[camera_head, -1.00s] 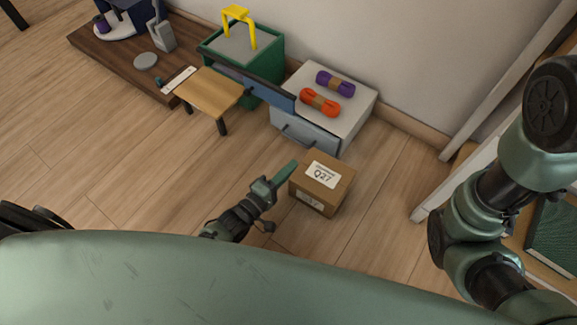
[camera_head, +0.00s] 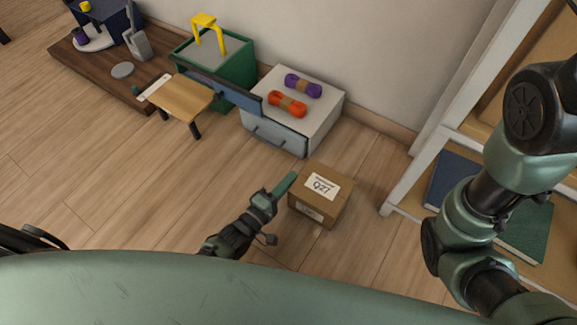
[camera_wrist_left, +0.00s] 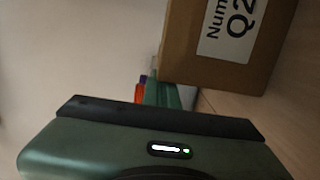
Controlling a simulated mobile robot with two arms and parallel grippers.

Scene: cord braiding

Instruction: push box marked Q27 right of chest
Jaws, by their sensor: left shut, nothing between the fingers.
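The brown cardboard box marked Q27 (camera_head: 332,206) sits on the wooden floor, in front and to the right of the grey chest (camera_head: 322,122). A strip of floor lies between them. My left gripper (camera_head: 287,184) is shut and empty, its green fingers low along the box's left side. They look to be touching it, but the contact is not clear. In the left wrist view the box (camera_wrist_left: 178,45) fills the upper right, beside the fingers (camera_wrist_left: 162,94). My right arm comes in from the right; its gripper is out of view.
An orange cord bundle (camera_head: 287,104) and a purple one (camera_head: 303,86) lie on the chest. A white shelf (camera_head: 401,190) stands right of the box, with free floor between.

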